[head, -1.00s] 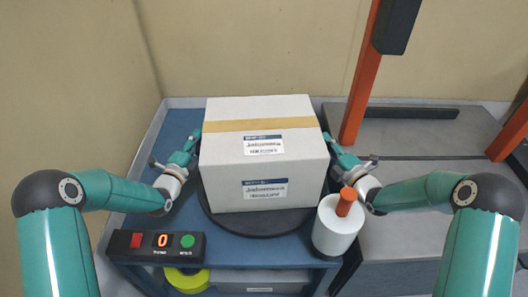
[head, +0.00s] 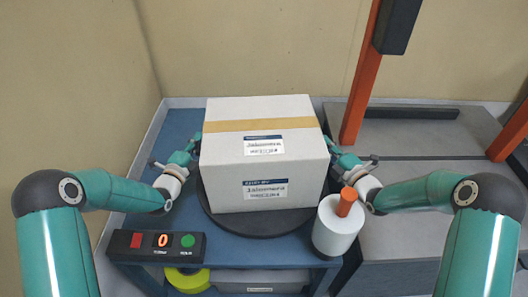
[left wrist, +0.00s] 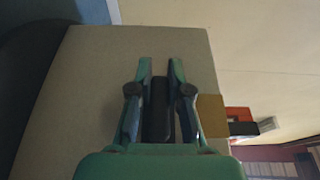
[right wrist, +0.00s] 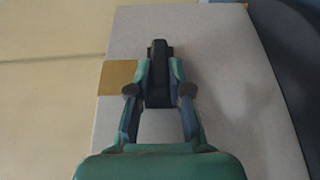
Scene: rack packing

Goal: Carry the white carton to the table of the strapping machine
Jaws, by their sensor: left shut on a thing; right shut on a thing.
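The white carton (head: 262,181), with a tan tape strip and printed labels, stands upright on a dark round plate (head: 222,224) on the blue bench. My left gripper (head: 194,144) is at the carton's left side, and my right gripper (head: 332,146) at its right side. Both are shut on the carton. The left wrist view (left wrist: 158,80) and the right wrist view (right wrist: 158,65) show the fingers at the side walls, with a dark strip between them. The strapping machine's grey table (head: 415,190) is to the right, under an orange arch (head: 361,90).
A white roll with an orange handle (head: 336,232) stands close to the carton's front right. A control box (head: 156,245) with red and green buttons is at the front left. A yellow tape roll (head: 186,280) lies below. Walls close off the left and back. The grey table's top looks clear.

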